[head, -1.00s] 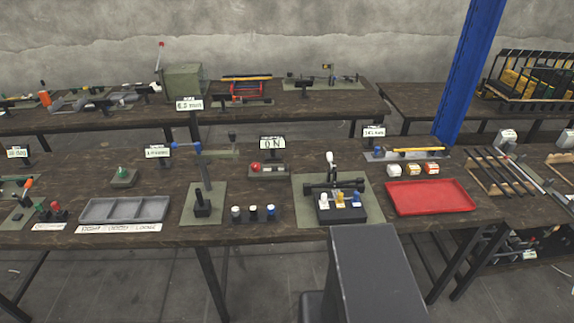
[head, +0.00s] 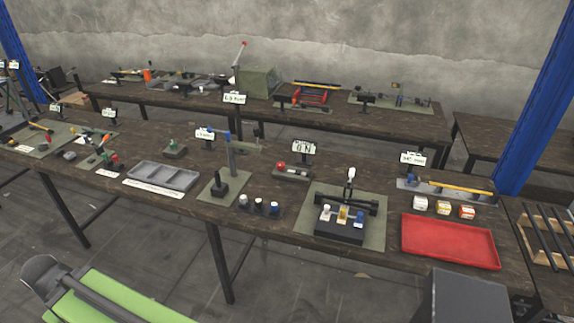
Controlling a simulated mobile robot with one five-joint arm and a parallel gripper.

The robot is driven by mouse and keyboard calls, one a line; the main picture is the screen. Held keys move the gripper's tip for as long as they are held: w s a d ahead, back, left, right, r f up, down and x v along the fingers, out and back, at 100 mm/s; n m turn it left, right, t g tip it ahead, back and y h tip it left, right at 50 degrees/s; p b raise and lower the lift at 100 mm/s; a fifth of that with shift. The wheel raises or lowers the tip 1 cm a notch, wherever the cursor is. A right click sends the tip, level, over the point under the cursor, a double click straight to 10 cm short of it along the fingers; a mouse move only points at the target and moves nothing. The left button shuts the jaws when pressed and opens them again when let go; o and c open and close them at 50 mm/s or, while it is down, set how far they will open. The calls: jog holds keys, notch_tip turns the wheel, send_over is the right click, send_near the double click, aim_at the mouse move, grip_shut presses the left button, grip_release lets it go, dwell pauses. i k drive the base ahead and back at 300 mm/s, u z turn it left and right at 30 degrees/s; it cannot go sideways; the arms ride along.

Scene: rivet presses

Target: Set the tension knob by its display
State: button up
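A small white display reading what looks like "0 N" (head: 304,148) stands at the back of the near bench, in the middle of the head view. Just in front of it is a low grey block (head: 296,175) with a round red knob (head: 280,166) at its left end. I cannot tell from this distance which way the knob is turned. No gripper shows in this view, so its place relative to the knob is hidden.
The near bench (head: 150,145) also bears a lever press (head: 350,205), a red tray (head: 450,240), a grey divided tray (head: 163,176) and small coloured parts. A grey box (head: 470,297) stands at the front right. Bare floor (head: 180,255) shows in front.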

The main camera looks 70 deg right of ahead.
aim_at(281, 165)
jog(key=z, duration=1.1)
jog(key=i, duration=0.75)
jog(key=u, duration=0.1)
